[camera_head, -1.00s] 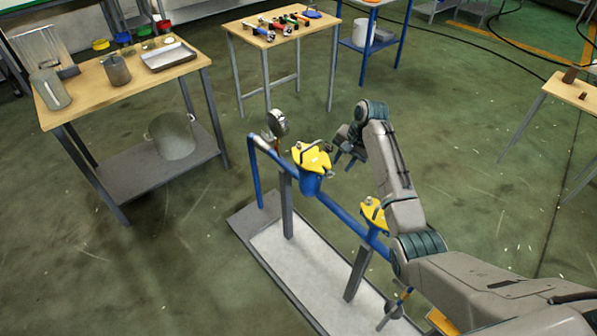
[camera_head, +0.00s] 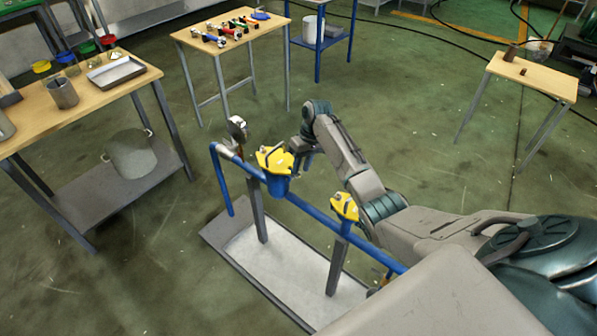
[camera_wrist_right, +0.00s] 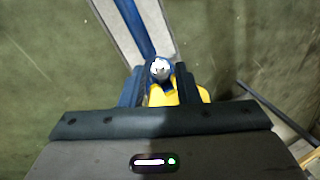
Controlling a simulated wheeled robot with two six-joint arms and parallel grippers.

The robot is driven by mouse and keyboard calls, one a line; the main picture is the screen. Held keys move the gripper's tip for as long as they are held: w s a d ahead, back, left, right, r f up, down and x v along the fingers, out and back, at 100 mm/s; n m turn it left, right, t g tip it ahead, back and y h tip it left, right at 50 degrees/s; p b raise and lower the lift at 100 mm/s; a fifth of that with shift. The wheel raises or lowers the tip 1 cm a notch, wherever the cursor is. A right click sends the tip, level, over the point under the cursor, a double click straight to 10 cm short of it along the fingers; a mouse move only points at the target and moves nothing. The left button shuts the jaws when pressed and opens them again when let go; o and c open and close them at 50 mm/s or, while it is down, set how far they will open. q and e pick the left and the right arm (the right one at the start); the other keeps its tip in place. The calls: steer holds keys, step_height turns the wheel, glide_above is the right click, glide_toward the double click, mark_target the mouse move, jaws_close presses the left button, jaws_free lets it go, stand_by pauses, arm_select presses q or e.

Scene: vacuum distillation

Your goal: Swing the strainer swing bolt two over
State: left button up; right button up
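The strainer (camera_head: 274,183) is a blue body with a yellow cover (camera_head: 271,157) on a blue pipe. A second yellow-topped fitting (camera_head: 343,207) sits further along the pipe, nearer me. My right gripper (camera_head: 302,160) is at the right side of the strainer cover. In the right wrist view, its two dark fingers (camera_wrist_right: 159,84) stand apart on either side of a silver-topped swing bolt (camera_wrist_right: 160,68), with yellow cover parts below and beside it. I cannot tell whether the fingers touch the bolt, or which bolt it is. My left gripper is out of view.
A gauge (camera_head: 237,128) stands at the pipe's far end. The pipe stands on grey posts over a pale base (camera_head: 285,268). A bench (camera_head: 95,110) with a bucket (camera_head: 130,154) below is left; a tool table (camera_head: 232,32) stands behind. A small table (camera_head: 533,75) is right.

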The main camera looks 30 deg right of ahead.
mark_target(300, 173)
steer(key=shift+x, duration=1.75)
jaws_close()
steer(key=shift+w+a+r+g, duration=0.1)
steer(key=shift+w+r+g, duration=0.2)
steer(key=shift+g, duration=0.3)
jaws_free()
steer(key=b+v, duration=0.1)
steer(key=v, duration=0.9)
steer(key=shift+r, duration=0.4)
